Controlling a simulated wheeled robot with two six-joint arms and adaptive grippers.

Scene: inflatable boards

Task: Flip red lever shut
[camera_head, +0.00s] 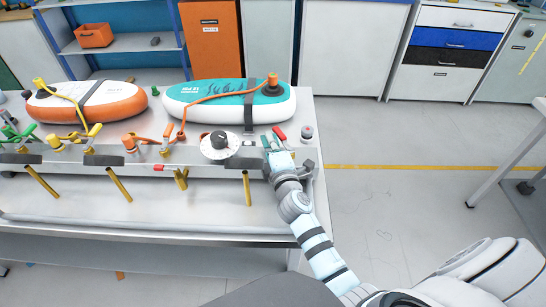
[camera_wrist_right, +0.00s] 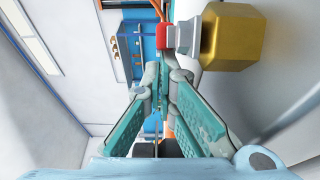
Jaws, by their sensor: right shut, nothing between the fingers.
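A red lever (camera_head: 279,133) stands at the right end of the steel bench, beside the dark red-capped knob (camera_head: 307,131). My right gripper (camera_head: 267,141) is just left of the red lever, with its fingers together and nothing between them. In the right wrist view, my right gripper (camera_wrist_right: 154,82) points towards a red piece (camera_wrist_right: 165,34) joined to a grey stem and a gold hexagonal fitting (camera_wrist_right: 232,36). The fingertips look close to the red piece; I cannot tell whether they touch it. My left gripper is out of view.
A white round gauge (camera_head: 219,146) sits left of my right gripper. A teal inflatable board (camera_head: 210,106) and an orange and white one (camera_head: 62,108) lie behind. Orange and yellow valves with hoses line the steel bench (camera_head: 150,215).

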